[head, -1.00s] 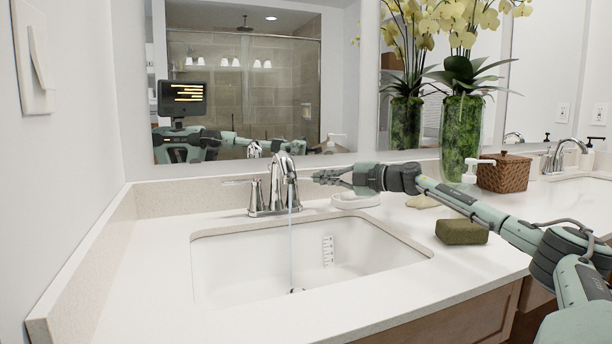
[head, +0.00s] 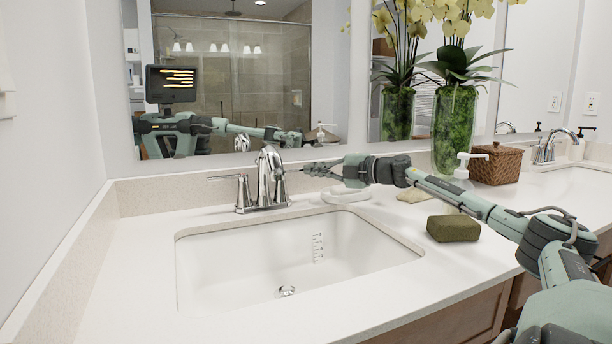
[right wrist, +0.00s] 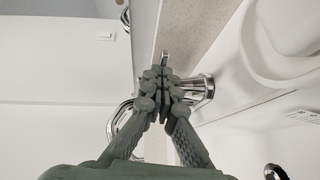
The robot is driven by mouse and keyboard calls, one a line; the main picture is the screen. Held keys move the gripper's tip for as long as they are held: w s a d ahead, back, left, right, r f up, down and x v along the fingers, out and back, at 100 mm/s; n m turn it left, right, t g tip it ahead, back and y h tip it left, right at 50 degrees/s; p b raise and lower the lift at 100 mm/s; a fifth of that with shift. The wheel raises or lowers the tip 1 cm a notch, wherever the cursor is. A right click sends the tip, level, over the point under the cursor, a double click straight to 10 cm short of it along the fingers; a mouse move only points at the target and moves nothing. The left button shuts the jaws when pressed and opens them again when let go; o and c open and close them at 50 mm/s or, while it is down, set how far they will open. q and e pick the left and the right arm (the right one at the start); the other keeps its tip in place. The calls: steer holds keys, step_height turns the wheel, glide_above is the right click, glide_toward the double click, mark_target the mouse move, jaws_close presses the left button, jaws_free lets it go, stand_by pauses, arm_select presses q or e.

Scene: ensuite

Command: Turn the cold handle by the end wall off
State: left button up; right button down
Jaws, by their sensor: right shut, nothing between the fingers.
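The chrome faucet (head: 268,178) stands at the back of the sink nearest the left end wall. Its left handle (head: 243,191) shows plainly, with its lever pointing left. The right handle is mostly hidden by the spout and my gripper, so I cannot tell its lever's angle. No water falls from the spout. My right gripper (head: 308,169) is shut and empty just right of the faucet. In the right wrist view, its closed fingers (right wrist: 161,85) overlap chrome faucet parts (right wrist: 204,88); contact is unclear. My left gripper is out of view.
The sink basin (head: 225,255) is empty of water. A white soap dish (head: 345,196), a dark green sponge-like block (head: 453,228), a plant vase (head: 453,130) and a woven box (head: 497,164) stand to the right. The mirror (head: 225,80) is close behind.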

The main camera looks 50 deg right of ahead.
steer(key=shift+f, duration=0.1)
stand_by(0.3)
steer(key=shift+s+f, duration=0.1)
steer(key=shift+s, duration=0.1)
steer(key=shift+s+d, duration=0.1)
steer(key=shift+s, duration=0.3)
steer(key=v, duration=1)
steer(key=shift+s+r, duration=0.35)
